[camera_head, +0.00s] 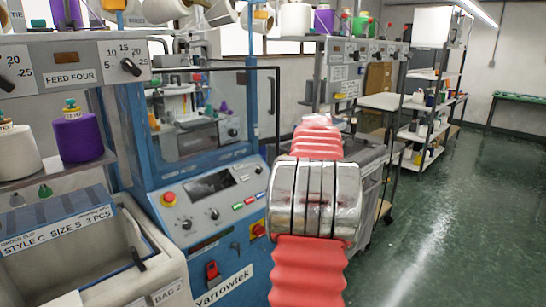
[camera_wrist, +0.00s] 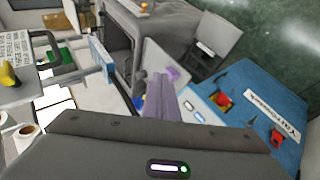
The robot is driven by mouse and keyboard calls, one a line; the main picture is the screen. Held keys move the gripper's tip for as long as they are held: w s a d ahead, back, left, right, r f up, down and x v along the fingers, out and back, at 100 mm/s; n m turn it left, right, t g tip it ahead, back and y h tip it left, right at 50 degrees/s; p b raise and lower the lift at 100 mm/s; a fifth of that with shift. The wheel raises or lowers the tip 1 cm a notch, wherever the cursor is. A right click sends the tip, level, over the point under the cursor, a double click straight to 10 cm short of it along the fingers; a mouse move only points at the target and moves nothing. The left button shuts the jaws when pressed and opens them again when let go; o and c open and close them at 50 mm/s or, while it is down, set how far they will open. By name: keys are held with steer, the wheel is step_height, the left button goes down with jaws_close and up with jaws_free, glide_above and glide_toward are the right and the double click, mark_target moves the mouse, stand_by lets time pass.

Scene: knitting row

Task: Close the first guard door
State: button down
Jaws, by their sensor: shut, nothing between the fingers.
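The blue knitting machine stands left of centre in the head view. Its clear guard door (camera_head: 205,118) shows a yarn head and needles behind it. A thin dark frame with a dark upright handle (camera_head: 272,96) reaches out past the machine's right side, so the door looks to stand open; its exact angle cannot be told. My gripper is hidden behind my red and silver arm in the head view.
A grey bin (camera_head: 110,255) and a shelf with a purple yarn cone (camera_head: 77,137) stand at left. The green floor (camera_head: 440,210) at right is free.

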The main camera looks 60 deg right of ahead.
mark_target(270, 152)
steer(key=w+a+f+n+t+h, duration=0.3)
steer(key=w+a+f+n+t, duration=0.25)
steer(key=a+n+t, duration=0.2)
steer(key=w+a+r+t, duration=0.1)
steer(key=a+r+n+t, duration=0.1)
steer(key=w+a+t, duration=0.1)
steer(key=a, duration=0.1)
steer(key=shift+w+r+n+y, duration=0.3)
steer(key=shift+w+r+n, duration=0.05)
steer(key=shift+r, duration=0.05)
steer(key=x, duration=1.4)
stand_by(0.4)
